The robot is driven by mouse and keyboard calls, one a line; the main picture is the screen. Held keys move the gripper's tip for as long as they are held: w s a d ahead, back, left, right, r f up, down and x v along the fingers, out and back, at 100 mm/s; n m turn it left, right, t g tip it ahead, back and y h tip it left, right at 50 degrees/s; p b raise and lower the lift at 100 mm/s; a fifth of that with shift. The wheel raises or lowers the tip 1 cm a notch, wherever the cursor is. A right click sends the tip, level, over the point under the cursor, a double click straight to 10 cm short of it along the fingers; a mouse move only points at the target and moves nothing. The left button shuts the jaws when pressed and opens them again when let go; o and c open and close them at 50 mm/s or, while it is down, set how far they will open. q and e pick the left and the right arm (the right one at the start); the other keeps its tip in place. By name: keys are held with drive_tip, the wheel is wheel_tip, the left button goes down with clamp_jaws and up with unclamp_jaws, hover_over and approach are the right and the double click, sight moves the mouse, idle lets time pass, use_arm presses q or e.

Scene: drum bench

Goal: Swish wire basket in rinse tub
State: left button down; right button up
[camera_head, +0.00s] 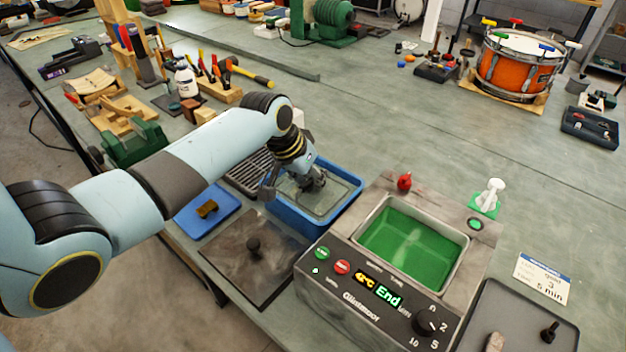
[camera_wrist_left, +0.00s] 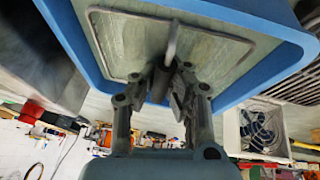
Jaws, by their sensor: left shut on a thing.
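The rinse tub (camera_head: 287,214) is a blue rectangular bin on the bench, left of the cleaner. Its blue rim (camera_wrist_left: 272,30) also shows in the left wrist view. My left gripper (camera_head: 312,183) reaches down into the tub. In the left wrist view the gripper (camera_wrist_left: 172,72) is shut on the upright grey handle (camera_wrist_left: 173,38) of the wire basket. The basket's rectangular wire rim (camera_wrist_left: 240,40) shows inside the tub walls. The basket's mesh is hard to make out, and its depth in the tub cannot be told. My right gripper is not in view.
The cleaner (camera_head: 346,283) stands right of the tub, with green liquid and "End" on its display. A dark lid (camera_head: 275,275) with a knob lies in front. A blue tray (camera_head: 190,222) and a ribbed rack (camera_head: 240,180) sit left. A drum (camera_head: 515,72) stands back right.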

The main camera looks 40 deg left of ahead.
use_arm(q)
drive_tip(key=shift+r+p, duration=0.55)
drive_tip(key=shift+r, duration=0.25)
drive_tip(key=shift+f, duration=0.1)
drive_tip(key=shift+f, duration=0.15)
drive_tip(key=shift+f+b, duration=0.75)
drive_tip(key=shift+f, duration=0.25)
drive_tip(key=shift+r, duration=0.1)
wheel_tip(320, 180, up, 2)
drive_tip(key=p, duration=0.2)
drive_tip(key=shift+r+p, duration=0.15)
drive_tip(key=shift+p, duration=0.2)
drive_tip(key=shift+f, duration=0.2)
